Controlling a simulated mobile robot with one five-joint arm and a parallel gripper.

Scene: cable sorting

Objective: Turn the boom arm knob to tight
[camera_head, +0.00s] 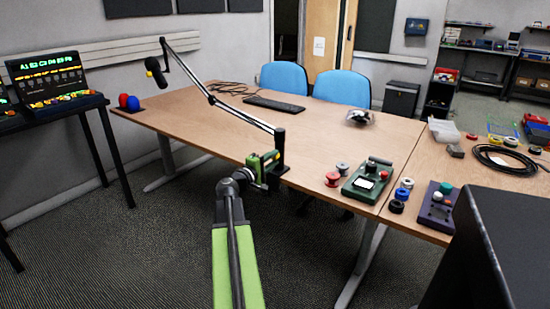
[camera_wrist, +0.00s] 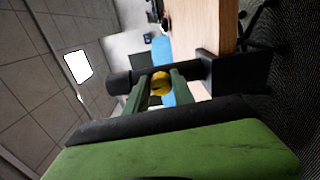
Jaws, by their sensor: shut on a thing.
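The boom arm (camera_head: 243,115) rises from a black post (camera_head: 280,145) at the table's front edge and carries a black microphone (camera_head: 155,70) at its far end. My gripper (camera_head: 266,164) is at the post, just to its left in the head view. In the wrist view, the yellow knob (camera_wrist: 160,83) sits between my two green fingers, which are shut on it. The black post (camera_wrist: 118,83) and its clamp (camera_wrist: 235,72) run sideways behind the fingers there. The knob is mostly hidden by my gripper in the head view, and its turn angle cannot be told.
On the wooden table (camera_head: 225,130), a green device (camera_head: 367,179) and red and grey spools stand right of the post. A keyboard (camera_head: 274,104) lies farther back. Red and blue balls (camera_head: 128,102) are at the left end. Two blue chairs (camera_head: 285,78) stand behind.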

